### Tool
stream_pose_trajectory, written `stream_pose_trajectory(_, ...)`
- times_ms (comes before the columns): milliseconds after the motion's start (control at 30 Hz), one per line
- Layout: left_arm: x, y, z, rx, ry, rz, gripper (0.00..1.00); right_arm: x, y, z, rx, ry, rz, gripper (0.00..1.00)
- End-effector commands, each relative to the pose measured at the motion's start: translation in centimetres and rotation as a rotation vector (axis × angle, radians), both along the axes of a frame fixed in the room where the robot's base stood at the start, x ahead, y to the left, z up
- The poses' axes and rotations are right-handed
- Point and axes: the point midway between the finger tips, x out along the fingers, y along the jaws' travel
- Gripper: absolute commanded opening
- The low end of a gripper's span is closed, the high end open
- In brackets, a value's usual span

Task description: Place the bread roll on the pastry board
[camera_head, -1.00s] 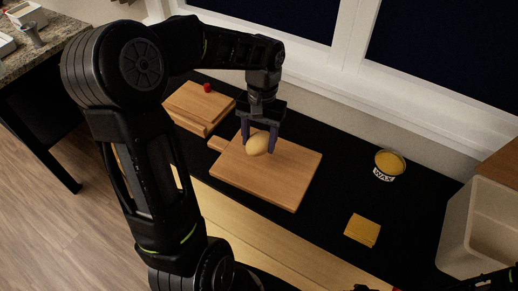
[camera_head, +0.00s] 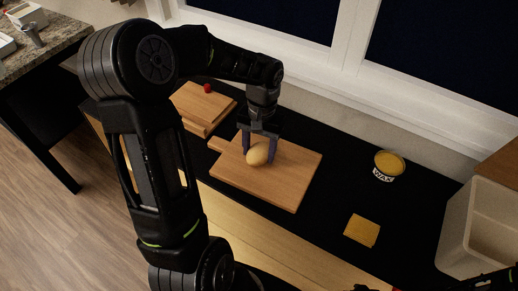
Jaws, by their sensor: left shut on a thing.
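The bread roll (camera_head: 257,154) is a small, pale golden oval in the head view. My left gripper (camera_head: 259,153) is shut on it, with a finger on either side, pointing down. The pastry board (camera_head: 285,186) is a light wooden board with a handle at its upper left, lying flat on the black counter. The roll is over the left middle part of the board; I cannot tell whether it touches the wood. My right gripper is not clearly in view; only a bit of dark arm shows at the lower right edge.
A thicker wooden block (camera_head: 203,106) with a small red item (camera_head: 207,88) lies behind the board. A wax tin (camera_head: 389,164), a yellow square (camera_head: 362,230) and a beige bin (camera_head: 478,235) are to the right. The black counter between the board and tin is clear.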

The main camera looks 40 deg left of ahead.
Motion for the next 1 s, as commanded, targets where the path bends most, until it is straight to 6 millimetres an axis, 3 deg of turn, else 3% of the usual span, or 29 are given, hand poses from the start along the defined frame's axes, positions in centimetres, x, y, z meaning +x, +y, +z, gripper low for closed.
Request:
stream_pose_trajectory(67,0.0,0.0,-0.4,0.000,0.000,0.000,0.14,0.0,0.0,-0.3,0.000,0.000,0.000,0.36)
stream_pose_trajectory(100,0.0,0.0,-0.2,0.000,0.000,0.000,0.58,0.0,0.0,-0.2,0.000,0.000,0.000,0.36)
stream_pose_trajectory(333,0.0,0.0,-0.2,0.000,0.000,0.000,0.77,0.0,0.0,-0.2,0.000,0.000,0.000,0.36)
stream_pose_trajectory(733,0.1,0.0,0.5,0.000,-0.001,0.000,0.77,0.0,0.0,0.0,0.000,0.000,0.000,0.36)
stream_pose_trajectory(1000,0.7,0.2,4.7,0.001,-0.005,0.000,0.77,0.0,0.0,-0.1,0.000,0.000,0.000,0.36)
